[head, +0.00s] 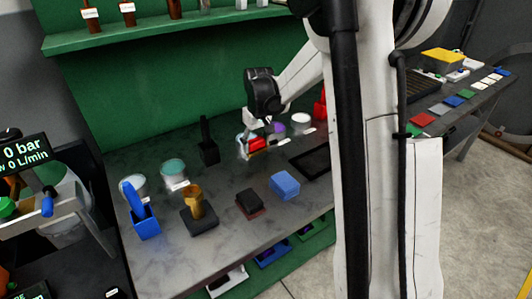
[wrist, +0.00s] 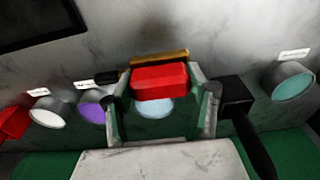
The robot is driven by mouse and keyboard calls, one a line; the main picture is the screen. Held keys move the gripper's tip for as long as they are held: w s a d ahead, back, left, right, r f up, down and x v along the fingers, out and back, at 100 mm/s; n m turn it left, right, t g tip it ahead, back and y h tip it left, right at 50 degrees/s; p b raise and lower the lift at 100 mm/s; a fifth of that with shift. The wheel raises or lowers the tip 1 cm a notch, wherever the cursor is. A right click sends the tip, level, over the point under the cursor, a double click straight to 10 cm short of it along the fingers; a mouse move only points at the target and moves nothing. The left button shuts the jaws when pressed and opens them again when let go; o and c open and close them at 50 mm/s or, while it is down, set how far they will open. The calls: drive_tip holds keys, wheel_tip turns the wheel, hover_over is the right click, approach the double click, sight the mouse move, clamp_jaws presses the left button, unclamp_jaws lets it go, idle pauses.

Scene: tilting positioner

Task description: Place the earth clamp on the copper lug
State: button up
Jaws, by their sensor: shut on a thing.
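My gripper (head: 252,138) is shut on a red block with a brass-coloured strip along its far edge, which I take for the earth clamp (wrist: 160,82). In the wrist view the clamp lies between the two fingers of my gripper (wrist: 162,95). In the head view the red clamp (head: 257,143) is over the back part of the bench. A copper-coloured upright piece on a dark block, which looks like the copper lug (head: 194,202), stands at the front left of the bench, well apart from the clamp. The lug does not show in the wrist view.
A pale round pot (wrist: 155,108) lies under the clamp in the wrist view. A teal-topped pot (head: 174,170), a dark upright holder (head: 208,142) and a blue holder (head: 144,222) stand on the bench. A blue block (head: 285,185) and a dark block (head: 250,204) sit near the front.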

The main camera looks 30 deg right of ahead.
sight(265, 144)
drive_tip(key=d, duration=0.1)
drive_tip(key=d+f, duration=0.2)
drive_tip(key=d, duration=0.1)
drive_tip(key=shift+w+f, duration=0.2)
drive_tip(key=shift+w, duration=0.05)
drive_tip(key=shift+f+p, duration=0.3)
drive_tip(key=shift+f, duration=1.7)
drive_tip(key=shift+f, duration=0.2)
drive_tip(key=o, duration=1.7)
drive_tip(key=shift+r, duration=0.2)
